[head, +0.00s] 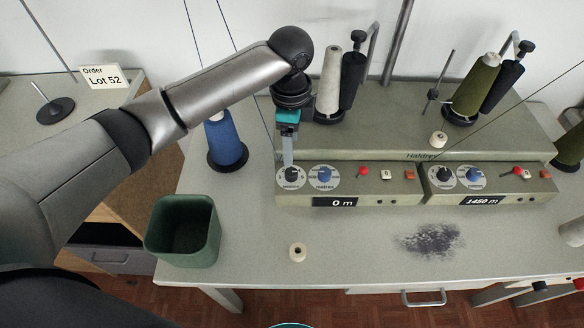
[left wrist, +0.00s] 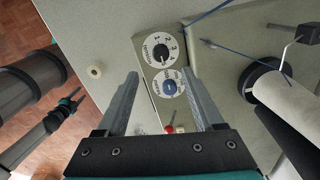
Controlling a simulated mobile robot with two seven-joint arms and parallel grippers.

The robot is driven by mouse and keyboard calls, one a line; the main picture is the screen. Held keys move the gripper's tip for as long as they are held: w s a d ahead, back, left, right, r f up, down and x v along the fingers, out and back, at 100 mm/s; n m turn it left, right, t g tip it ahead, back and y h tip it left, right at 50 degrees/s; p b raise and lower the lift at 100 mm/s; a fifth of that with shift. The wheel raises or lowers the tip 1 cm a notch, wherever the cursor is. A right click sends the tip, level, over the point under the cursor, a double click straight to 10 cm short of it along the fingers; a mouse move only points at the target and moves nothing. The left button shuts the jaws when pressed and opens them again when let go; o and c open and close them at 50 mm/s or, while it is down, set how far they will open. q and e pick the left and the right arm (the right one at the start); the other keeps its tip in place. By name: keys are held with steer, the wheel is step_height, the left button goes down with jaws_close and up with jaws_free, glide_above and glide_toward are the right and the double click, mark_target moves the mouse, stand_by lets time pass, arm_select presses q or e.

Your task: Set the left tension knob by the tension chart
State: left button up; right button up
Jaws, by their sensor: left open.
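The left tension knob (head: 291,174) is a black knob on a white dial at the left end of the left control panel. In the left wrist view the knob (left wrist: 160,54) is seen from above, with numerals including 1, 2 and 3 around it; its pointer setting is too small to read. My left gripper (head: 288,160) points down over this dial in the head view. In the left wrist view its fingers (left wrist: 158,92) are apart and empty. My right gripper (left wrist: 66,102) seems to show small at the left of that view, its jaws unclear. No tension chart is in view.
A blue metres knob (head: 325,175) sits right beside the tension dial, above a display reading 0 m (head: 342,202). A second panel reads 1450 m (head: 481,199). A green bin (head: 184,231), a small cream spool (head: 297,252) and a blue cone (head: 225,140) stand on the table.

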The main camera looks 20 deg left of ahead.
mark_target(291, 172)
arm_select(q)
step_height(291, 172, down, 8)
steer(key=shift+w+f+b, duration=0.1)
steer(key=shift+f+b, duration=0.1)
steer(key=shift+b, duration=0.65)
steer(key=shift+f, duration=0.7)
arm_select(e)
steer(key=shift+w+a+f, duration=0.1)
steer(key=shift+w+f, duration=0.85)
steer(key=shift+f, duration=0.15)
arm_select(q)
jaws_close()
arm_select(e)
steer(key=shift+s, duration=0.2)
